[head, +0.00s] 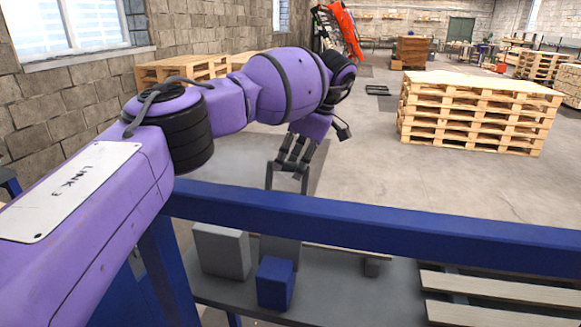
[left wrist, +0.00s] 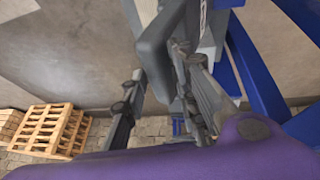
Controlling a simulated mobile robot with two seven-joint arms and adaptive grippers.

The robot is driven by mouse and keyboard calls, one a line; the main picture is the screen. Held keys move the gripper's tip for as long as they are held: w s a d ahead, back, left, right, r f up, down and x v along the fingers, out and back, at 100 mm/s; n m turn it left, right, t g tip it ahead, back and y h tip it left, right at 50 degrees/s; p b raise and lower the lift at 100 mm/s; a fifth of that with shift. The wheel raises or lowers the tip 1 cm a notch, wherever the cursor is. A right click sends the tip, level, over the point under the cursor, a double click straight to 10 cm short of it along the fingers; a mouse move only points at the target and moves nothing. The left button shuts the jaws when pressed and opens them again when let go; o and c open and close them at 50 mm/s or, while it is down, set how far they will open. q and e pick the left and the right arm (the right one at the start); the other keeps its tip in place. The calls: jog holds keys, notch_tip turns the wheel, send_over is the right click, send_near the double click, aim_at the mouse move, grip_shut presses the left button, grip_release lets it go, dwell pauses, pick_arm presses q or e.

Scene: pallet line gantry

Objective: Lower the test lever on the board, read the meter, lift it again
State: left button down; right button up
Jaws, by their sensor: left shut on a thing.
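My left gripper (head: 287,172) reaches down from the purple arm, just above and behind the blue beam in the head view. In the left wrist view its two dark fingers (left wrist: 160,112) sit on either side of a grey piece (left wrist: 158,48), which looks like the test lever; the gripper is shut on it. The fingers hide much of it. Below the beam in the head view, a grey upright panel (head: 281,250) stands in line under the gripper; it may be part of the board. No meter face or reading can be made out. My right gripper is not in view.
The blue beam (head: 400,228) crosses in front of the gripper. On the grey shelf (head: 330,292) below stand a grey box (head: 222,251) and a blue box (head: 275,283). A pallet stack (head: 475,115) stands beyond on open floor. Wooden slats (head: 480,284) lie at lower right.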

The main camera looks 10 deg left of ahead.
pick_arm(q)
jog(key=shift+w+r, duration=0.1)
jog(key=shift+r, duration=0.2)
jog(key=c, duration=1.6)
grip_release()
jog(key=shift+o, duration=0.2)
jog(key=v, duration=1.2)
jog(key=shift+f, duration=0.1)
jog(key=x, duration=1.1)
jog(key=shift+s+a+f, duration=0.2)
jog(key=shift+s+f, duration=0.05)
jog(key=shift+s, duration=0.05)
jog(key=shift+s+p, duration=0.25)
jog(key=shift+p, duration=0.1)
